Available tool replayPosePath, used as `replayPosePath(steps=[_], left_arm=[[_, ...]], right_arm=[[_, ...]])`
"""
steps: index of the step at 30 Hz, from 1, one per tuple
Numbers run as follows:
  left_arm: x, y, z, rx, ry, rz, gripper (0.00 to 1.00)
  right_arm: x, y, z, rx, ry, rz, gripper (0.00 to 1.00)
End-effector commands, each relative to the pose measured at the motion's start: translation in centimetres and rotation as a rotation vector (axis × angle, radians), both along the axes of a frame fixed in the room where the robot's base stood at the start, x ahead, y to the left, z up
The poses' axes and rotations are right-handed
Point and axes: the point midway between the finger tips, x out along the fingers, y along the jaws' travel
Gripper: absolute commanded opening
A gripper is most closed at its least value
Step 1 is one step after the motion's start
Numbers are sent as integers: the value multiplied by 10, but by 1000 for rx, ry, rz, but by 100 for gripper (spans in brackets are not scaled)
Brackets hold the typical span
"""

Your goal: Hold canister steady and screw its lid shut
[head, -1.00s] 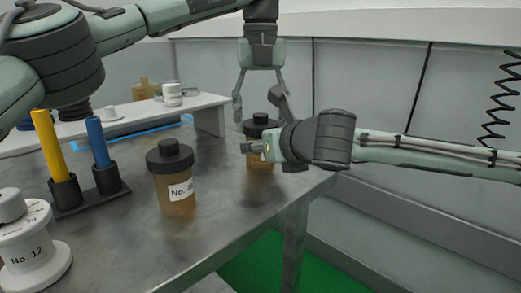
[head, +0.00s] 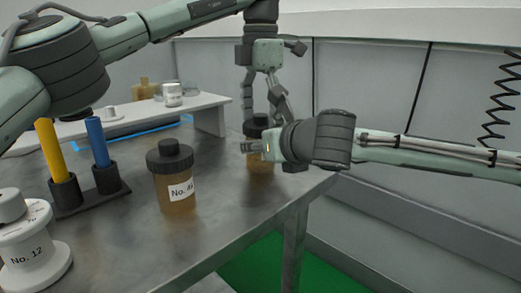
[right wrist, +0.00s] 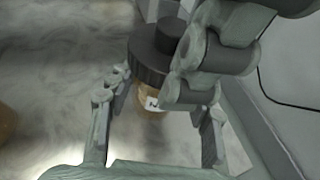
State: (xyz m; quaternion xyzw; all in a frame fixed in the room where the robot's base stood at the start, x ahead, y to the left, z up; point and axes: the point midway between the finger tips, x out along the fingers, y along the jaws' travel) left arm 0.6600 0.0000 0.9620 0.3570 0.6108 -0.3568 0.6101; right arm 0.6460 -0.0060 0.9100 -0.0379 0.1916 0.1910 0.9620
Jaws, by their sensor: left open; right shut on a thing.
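The amber canister (head: 260,168) with a black lid (head: 257,124) stands upright near the table's far right edge. My right gripper (head: 250,148) is shut on its body from the right. In the right wrist view the canister body (right wrist: 150,101) sits between my right fingers, and the lid (right wrist: 150,50) is on top. My left gripper (head: 266,112) points down at the lid, its fingers open around it. Whether a finger touches the lid, I cannot tell. The left gripper also covers part of the lid in the right wrist view.
Another amber canister (head: 175,187) with a black lid stands nearer. A holder (head: 90,192) with yellow and blue sticks and a white spool (head: 30,250) are at left. A white shelf (head: 150,112) with small jars stands behind. The table (head: 215,220) front is bare.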

Motion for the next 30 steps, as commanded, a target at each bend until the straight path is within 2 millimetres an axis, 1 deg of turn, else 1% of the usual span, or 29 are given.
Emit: replayPosePath(steps=[4, 7, 11, 15, 21, 25, 30], left_arm=[[0, 0, 1, -1, 0, 1, 85], [0, -1, 7, 0, -2, 0, 85], [0, -1, 27, -2, -3, 2, 85], [0, -1, 53, -2, -3, 3, 85], [0, -1, 70, 0, -1, 1, 85], [0, 0, 74, 0, 0, 0, 85], [0, 0, 75, 0, 0, 0, 85]], right_arm=[[0, 0, 1, 0, -1, -1, 0], [0, 0, 1, 0, -1, -1, 0], [0, 0, 1, 0, -1, -1, 0], [0, 0, 1, 0, -1, -1, 0], [0, 0, 1, 0, -1, 0, 0], [0, 0, 1, 0, -1, 0, 0], [0, 0, 1, 0, -1, 0, 0]])
